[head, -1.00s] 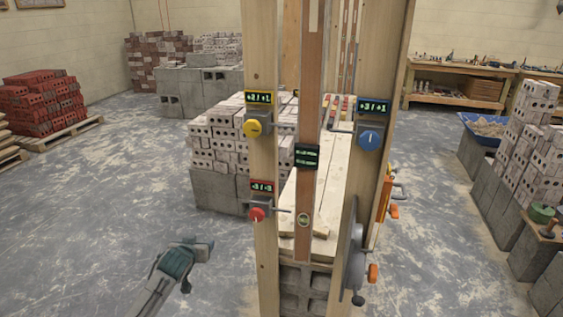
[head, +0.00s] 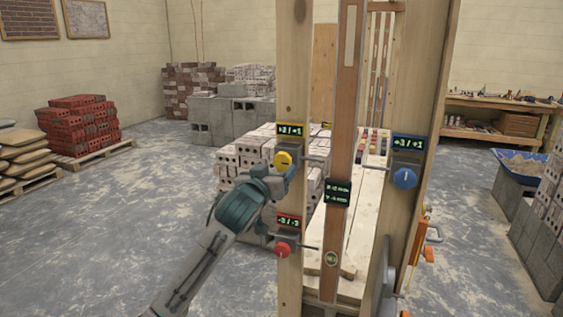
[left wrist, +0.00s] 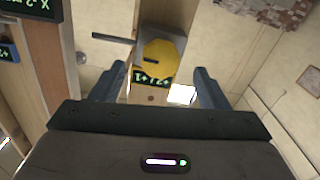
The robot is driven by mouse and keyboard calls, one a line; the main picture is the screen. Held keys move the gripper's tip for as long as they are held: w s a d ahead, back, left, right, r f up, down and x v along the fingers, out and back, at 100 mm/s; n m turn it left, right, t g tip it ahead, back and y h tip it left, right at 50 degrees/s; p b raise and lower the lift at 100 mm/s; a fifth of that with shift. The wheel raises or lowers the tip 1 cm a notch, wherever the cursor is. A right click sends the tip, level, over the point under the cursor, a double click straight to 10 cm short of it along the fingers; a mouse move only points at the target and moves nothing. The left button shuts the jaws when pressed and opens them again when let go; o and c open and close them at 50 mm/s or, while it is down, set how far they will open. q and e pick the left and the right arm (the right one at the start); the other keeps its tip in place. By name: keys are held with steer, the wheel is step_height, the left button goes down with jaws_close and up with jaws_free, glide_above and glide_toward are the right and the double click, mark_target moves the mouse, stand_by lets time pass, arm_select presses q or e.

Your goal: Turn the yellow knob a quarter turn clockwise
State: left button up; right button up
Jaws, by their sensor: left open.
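The yellow knob (head: 283,160) sits on a grey box on the left wooden post (head: 292,80), below a small green-lettered display (head: 289,130). In the left wrist view the yellow knob (left wrist: 160,52) shows ahead, beyond and between the two open fingers, with a short dark mark on its face. My left gripper (head: 280,176) is just below and in front of the knob in the head view. It is open and empty, and it also shows in the left wrist view (left wrist: 152,80). I see no contact with the knob. My right gripper is not in view.
A red knob (head: 283,250) is lower on the same post, close to my left arm. A blue knob (head: 404,178) is on the right post. A dark display (head: 338,192) hangs on the strip between them. Open floor (head: 130,220) lies to the left.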

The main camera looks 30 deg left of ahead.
mark_target(280, 162)
arm_select(q)
steer(key=x, duration=0.2)
steer(key=shift+w+a+r+p, duration=0.1)
steer(key=shift+w+p, duration=0.2)
steer(key=shift+w, duration=0.1)
steer(key=shift+w+a, duration=0.15)
steer(key=shift+w, duration=0.5)
steer(key=shift+c, duration=0.7)
steer(key=c, duration=0.9)
steer(key=shift+o, duration=0.2)
steer(key=shift+m+p, duration=0.3)
steer(key=shift+p, duration=0.2)
steer(key=shift+m+p, duration=0.85)
steer(key=shift+m, duration=0.15)
steer(key=m+p, duration=0.3)
steer(key=m, duration=0.1)
steer(key=shift+a+r, duration=0.1)
steer(key=m+p, duration=0.4)
steer(key=m, duration=0.2)
steer(key=shift+r+p, duration=0.1)
steer(key=shift+p, duration=0.2)
steer(key=m+p, duration=0.2)
steer(key=m, duration=0.1)
steer(key=shift+a, duration=0.1)
steer(key=shift+m+p, duration=0.75)
steer(key=shift+m, duration=0.15)
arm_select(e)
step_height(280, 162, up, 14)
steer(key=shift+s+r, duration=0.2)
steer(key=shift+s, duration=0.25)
